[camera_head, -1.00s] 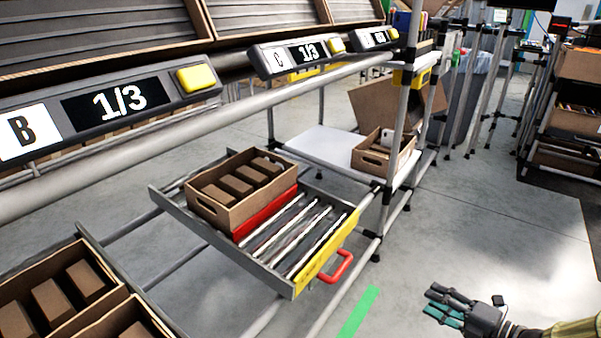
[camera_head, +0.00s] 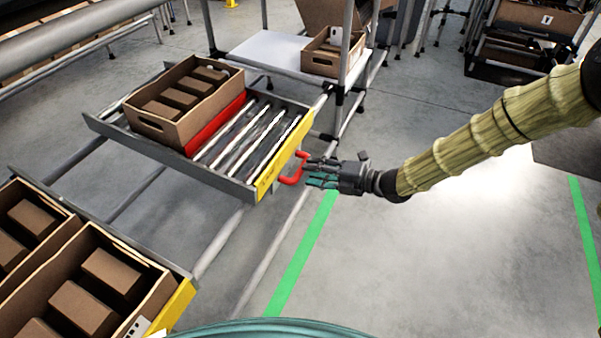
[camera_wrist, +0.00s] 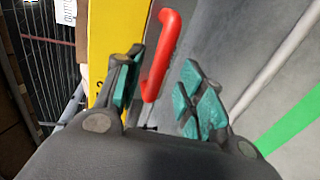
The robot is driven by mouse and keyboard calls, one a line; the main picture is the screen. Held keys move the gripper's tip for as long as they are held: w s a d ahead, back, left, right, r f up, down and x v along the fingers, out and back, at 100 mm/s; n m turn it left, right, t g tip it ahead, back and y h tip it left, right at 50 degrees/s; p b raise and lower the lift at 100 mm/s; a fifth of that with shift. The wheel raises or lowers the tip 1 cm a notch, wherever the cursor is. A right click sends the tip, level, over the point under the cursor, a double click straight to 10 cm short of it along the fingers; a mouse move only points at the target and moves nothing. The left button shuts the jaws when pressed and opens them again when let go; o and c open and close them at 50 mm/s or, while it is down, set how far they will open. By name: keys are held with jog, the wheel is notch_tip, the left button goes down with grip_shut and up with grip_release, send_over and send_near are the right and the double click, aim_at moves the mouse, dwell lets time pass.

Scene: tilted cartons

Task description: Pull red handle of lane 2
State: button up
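The red handle (camera_head: 294,170) sits on the yellow front plate (camera_head: 279,161) of a roller lane. My gripper (camera_head: 314,173) is at the handle, with its fingers pointing left toward the lane. In the wrist view my gripper (camera_wrist: 163,92) is open, its green-padded fingers apart. The red handle (camera_wrist: 160,58) runs between the fingers there, closer to the left finger. I cannot tell whether that finger touches it. The lane holds an open carton (camera_head: 166,121) of brown boxes behind a red bar (camera_head: 217,128).
Another lane with cartons (camera_head: 64,305) and a yellow front plate (camera_head: 172,308) is at the lower left. A white shelf (camera_head: 265,53) with a carton (camera_head: 330,57) stands behind. The floor on the right is clear, with green tape (camera_head: 302,254).

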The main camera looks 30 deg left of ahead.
jog(key=shift+b+x, duration=0.6)
jog(key=shift+x, duration=1.55)
grip_shut()
